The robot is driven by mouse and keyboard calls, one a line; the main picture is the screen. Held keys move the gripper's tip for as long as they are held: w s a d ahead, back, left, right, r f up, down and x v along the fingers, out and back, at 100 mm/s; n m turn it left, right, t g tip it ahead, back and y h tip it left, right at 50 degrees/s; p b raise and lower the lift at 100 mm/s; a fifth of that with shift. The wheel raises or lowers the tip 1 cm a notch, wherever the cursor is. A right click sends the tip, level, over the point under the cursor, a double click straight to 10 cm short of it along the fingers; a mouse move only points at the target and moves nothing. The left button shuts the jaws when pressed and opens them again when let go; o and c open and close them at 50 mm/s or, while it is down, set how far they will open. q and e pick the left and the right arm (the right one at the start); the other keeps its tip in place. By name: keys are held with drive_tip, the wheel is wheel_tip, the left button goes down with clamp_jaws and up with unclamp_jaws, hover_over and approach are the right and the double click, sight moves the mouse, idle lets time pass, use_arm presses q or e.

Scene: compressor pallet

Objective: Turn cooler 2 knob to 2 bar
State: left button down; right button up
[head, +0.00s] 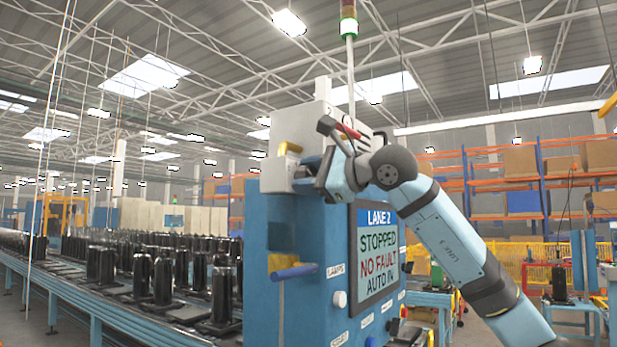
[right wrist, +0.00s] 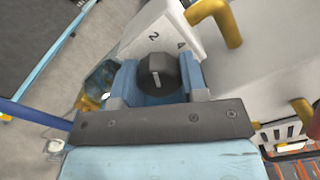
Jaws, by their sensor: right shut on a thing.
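The black knob (right wrist: 158,76) with a white pointer line shows in the right wrist view, on a pale unit (right wrist: 157,32) marked with the numbers 2 and 4. My right gripper (right wrist: 158,86) is shut on the knob, with one blue-grey finger on each side of it. In the head view my right gripper (head: 312,172) is at the upper left of the blue lane 2 cabinet (head: 268,225), and it hides the knob there. The pointer line runs nearly up and down in the wrist picture; I cannot tell the exact pressure it marks. My left gripper is not in view.
A screen (head: 378,250) reads "LANE 2 STOPPED NO FAULT AUTO IN". A blue-handled lever (head: 294,271) sticks out of the cabinet. A yellow pipe (right wrist: 225,22) runs close to the knob. A conveyor (head: 130,305) with several black compressors stands at the left.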

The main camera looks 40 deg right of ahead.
idle(0.4)
drive_tip(key=o, duration=0.9)
drive_tip(key=shift+b+v, duration=1.95)
drive_tip(key=shift+v, duration=5)
